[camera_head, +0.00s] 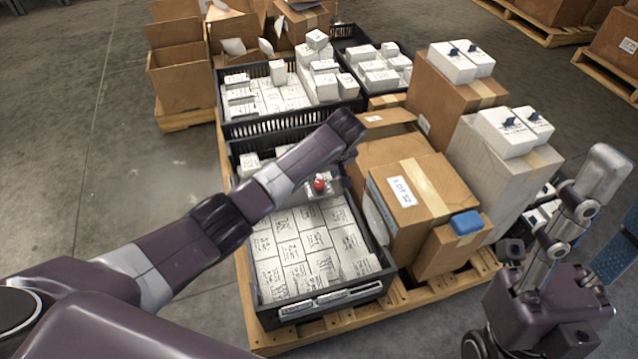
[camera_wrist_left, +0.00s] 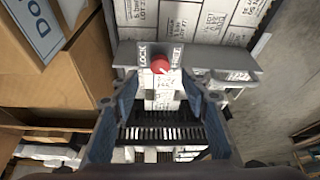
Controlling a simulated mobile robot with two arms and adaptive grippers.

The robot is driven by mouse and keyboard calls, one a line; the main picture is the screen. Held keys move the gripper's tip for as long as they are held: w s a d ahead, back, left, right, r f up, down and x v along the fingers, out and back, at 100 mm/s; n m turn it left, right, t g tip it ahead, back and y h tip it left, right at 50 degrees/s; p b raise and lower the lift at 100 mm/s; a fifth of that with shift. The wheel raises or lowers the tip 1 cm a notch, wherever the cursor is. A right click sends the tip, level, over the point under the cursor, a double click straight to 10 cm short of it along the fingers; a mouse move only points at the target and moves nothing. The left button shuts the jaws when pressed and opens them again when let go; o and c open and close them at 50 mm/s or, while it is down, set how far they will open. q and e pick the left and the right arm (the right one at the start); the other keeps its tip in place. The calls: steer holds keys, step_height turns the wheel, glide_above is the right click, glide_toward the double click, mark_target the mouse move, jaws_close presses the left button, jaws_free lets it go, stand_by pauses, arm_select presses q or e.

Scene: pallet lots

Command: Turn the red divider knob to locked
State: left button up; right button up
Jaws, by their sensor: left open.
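The red divider knob (camera_head: 320,184) sits on a grey divider across the near black crate (camera_head: 378,284). In the left wrist view the knob (camera_wrist_left: 160,65) is between the printed words LOCK on its left and FREE on its right. I cannot make out which way it is turned. My left gripper (camera_head: 349,143) is above the divider, just beyond the knob. In the left wrist view its two blue fingers (camera_wrist_left: 159,100) are spread, with nothing between them; the knob is ahead of the tips, apart from them. My right arm is at the right edge; its fingers are unclear.
Labelled white boxes (camera_head: 300,246) fill the near crate. Cardboard cartons (camera_head: 408,190), one with a blue item (camera_head: 466,222) on it, stand close on the right. Another black crate (camera_head: 285,121) lies behind. Bare floor (camera_head: 150,150) is open at left.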

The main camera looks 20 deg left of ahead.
mark_target(319, 184)
arm_select(q)
steer(key=b+x, duration=0.2)
steer(key=x, duration=0.2)
steer(key=shift+f, duration=0.3)
steer(key=shift+w+a+f+b, duration=0.15)
steer(key=shift+w+f+b, duration=0.1)
steer(key=shift+f+b, duration=0.15)
jaws_close()
